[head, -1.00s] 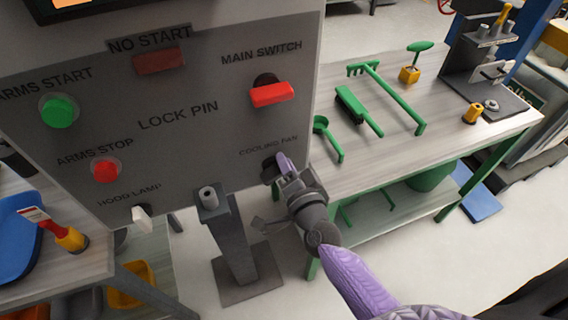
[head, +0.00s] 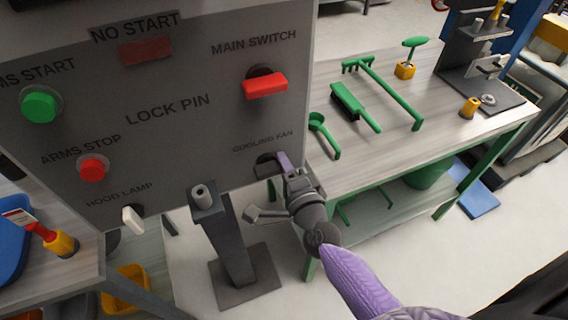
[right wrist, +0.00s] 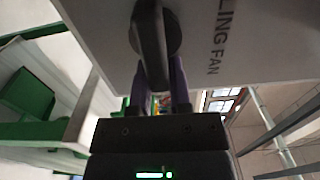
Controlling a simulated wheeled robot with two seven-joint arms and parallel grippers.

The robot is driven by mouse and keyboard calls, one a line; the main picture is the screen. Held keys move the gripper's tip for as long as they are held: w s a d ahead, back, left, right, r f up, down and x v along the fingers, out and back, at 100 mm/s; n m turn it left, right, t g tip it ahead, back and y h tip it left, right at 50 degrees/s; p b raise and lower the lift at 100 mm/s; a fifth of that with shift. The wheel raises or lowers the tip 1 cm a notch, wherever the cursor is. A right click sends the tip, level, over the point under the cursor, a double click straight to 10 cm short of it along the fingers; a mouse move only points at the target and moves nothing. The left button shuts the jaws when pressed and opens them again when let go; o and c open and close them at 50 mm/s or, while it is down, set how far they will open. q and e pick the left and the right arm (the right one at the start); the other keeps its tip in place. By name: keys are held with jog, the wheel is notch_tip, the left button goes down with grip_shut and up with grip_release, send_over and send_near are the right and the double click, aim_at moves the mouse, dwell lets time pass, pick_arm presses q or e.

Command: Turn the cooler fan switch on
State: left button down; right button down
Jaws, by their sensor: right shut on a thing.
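The cooling fan switch (head: 265,161) is a dark knob at the lower right corner of the grey control panel (head: 190,130), under the label "COOLING FAN". In the right wrist view its dark handle (right wrist: 151,48) stands out from a round base and slants slightly. My right gripper (head: 281,164) is at the switch, with its purple fingers (right wrist: 160,88) on either side of the handle's lower end. It is shut on the handle. In the head view the gripper partly hides the switch. My left gripper is not in view.
The panel also holds a red main switch (head: 265,86), green start button (head: 40,105), red stop button (head: 92,167) and white hood lamp switch (head: 133,219). A grey post (head: 231,240) stands below. A green-legged table (head: 420,150) with green tools stands at right.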

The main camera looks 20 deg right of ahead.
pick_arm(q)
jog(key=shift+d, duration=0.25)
pick_arm(e)
jog(key=shift+f, duration=0.2)
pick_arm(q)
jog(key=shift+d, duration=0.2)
pick_arm(e)
jog(key=c, duration=0.6)
grip_release()
jog(key=shift+r, duration=0.1)
jog(key=shift+o, duration=0.2)
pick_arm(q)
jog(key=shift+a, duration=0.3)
pick_arm(e)
jog(key=s, duration=1)
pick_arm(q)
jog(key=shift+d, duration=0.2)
pick_arm(e)
jog(key=shift+d, duration=0.15)
